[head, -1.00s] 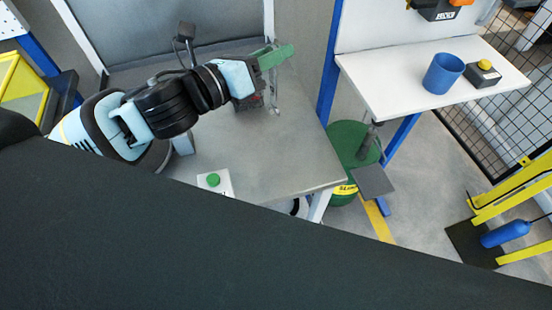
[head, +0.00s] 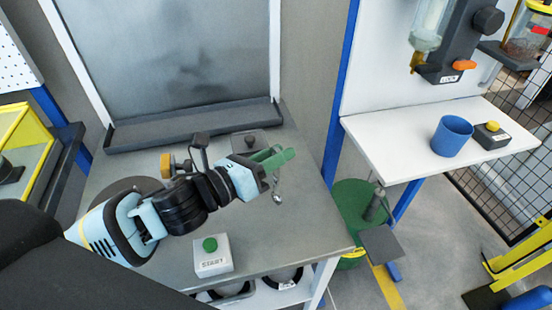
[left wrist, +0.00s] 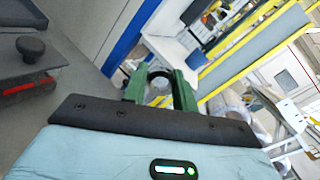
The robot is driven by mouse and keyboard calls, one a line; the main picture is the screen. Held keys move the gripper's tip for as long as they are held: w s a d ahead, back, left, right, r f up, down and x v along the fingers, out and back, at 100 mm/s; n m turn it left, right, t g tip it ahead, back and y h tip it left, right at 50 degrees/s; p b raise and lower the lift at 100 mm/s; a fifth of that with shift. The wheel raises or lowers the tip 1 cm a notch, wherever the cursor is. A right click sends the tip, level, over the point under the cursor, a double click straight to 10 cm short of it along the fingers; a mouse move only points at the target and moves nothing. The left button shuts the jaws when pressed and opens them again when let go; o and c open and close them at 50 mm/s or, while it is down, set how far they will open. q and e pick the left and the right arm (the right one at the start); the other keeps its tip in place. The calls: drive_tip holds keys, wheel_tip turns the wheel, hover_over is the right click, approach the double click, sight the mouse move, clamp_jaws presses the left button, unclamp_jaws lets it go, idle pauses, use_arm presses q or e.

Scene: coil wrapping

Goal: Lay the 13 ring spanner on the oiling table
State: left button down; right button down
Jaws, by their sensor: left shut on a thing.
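My left gripper (head: 276,160) has green fingers and is shut on a shiny metal spanner (head: 278,197), which hangs below the fingertips in the head view. In the left wrist view the green fingers (left wrist: 160,88) show with a dark ring-shaped end between them. The spanner's size mark cannot be read. The gripper and spanner are above the right part of a grey-topped table (head: 290,235); the spanner appears clear of the top. No label shows which table is the oiling table. My right gripper is not in view.
A START box (head: 212,256) with a green button stands at the grey table's front. A dark lidded box (head: 250,143) with a knob lies behind the gripper. A white shelf (head: 385,135) at right holds a blue cup (head: 452,136) and a yellow-button box (head: 491,135). A green drum (head: 350,205) stands between.

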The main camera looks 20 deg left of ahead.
use_arm(q)
drive_tip(key=shift+f, duration=0.5)
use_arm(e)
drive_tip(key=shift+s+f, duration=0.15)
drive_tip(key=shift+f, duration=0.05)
use_arm(q)
drive_tip(key=shift+f, duration=0.15)
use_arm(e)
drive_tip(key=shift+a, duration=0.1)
use_arm(q)
drive_tip(key=c, duration=1.1)
unclamp_jaws()
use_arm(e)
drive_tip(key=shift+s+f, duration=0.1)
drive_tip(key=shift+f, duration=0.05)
